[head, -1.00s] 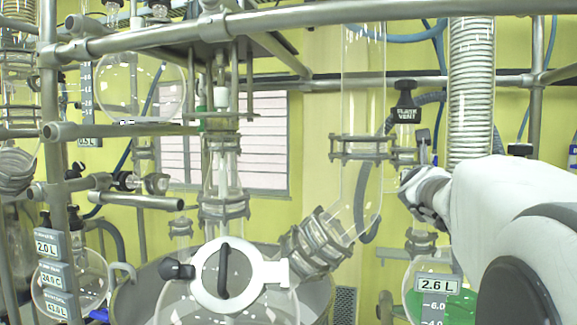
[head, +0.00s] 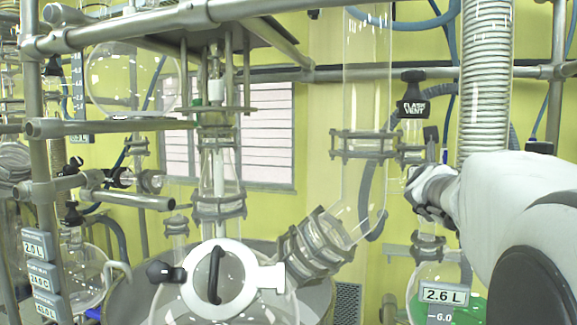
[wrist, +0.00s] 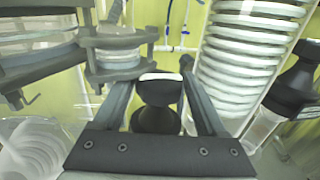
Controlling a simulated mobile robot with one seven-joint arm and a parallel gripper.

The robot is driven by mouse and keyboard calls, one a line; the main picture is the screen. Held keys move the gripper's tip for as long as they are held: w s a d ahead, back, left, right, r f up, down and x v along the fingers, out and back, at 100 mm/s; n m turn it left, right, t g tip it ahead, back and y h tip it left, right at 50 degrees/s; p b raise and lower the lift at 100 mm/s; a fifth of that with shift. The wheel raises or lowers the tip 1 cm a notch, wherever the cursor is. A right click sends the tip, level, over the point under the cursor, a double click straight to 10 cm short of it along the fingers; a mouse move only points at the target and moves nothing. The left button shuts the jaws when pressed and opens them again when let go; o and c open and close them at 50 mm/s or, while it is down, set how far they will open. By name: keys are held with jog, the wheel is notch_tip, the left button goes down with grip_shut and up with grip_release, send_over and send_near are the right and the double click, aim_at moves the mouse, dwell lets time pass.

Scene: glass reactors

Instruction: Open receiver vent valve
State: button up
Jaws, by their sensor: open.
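My gripper (head: 428,188) reaches in from the right in the head view, beside the glass column and above the receiver flask (head: 420,303) with green liquid. In the wrist view its two fingers (wrist: 155,82) are apart, one on each side of a black knob (wrist: 160,92). I cannot tell whether they touch it. The knob's lettering does not show, so I cannot confirm that it is the receiver vent valve. In the head view the gripper hides most of that spot. A black knob marked FLASK VENT (head: 412,94) stands above the gripper.
A ribbed condenser column (head: 487,75) stands just right of the gripper. A clamped glass column (head: 366,90) stands to its left. Another black knob (wrist: 295,75) is at the right of the wrist view. A metal rail (head: 330,72) crosses behind.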

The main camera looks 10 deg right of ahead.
jog(key=c, duration=1.1)
jog(key=shift+f+b, duration=0.1)
jog(key=shift+b, duration=0.2)
jog(key=b, duration=0.3)
jog(key=t+y+b, duration=0.1)
jog(key=b, duration=0.1)
jog(key=shift+f+n+b, duration=0.25)
jog(key=shift+n+b, duration=0.15)
jog(key=n+t+y+b, duration=0.1)
jog(key=n+y+b, duration=0.1)
jog(key=b, duration=0.6)
jog(key=shift+d+r+t+y, duration=0.1)
jog(key=shift+t+y, duration=0.3)
jog(key=shift+y, duration=0.4)
jog(key=shift+n+y+b, duration=0.4)
jog(key=shift+n+b, duration=0.2)
jog(key=shift+b, duration=0.2)
jog(key=shift+r+n+t+y+b, duration=0.1)
jog(key=shift+n+t+y+b, duration=0.4)
jog(key=shift+y, duration=0.6)
jog(key=shift+n+y+p, duration=0.75)
jog(key=shift+n+y, duration=0.45)
jog(key=shift+y, duration=0.3)
jog(key=shift+y, duration=0.3)
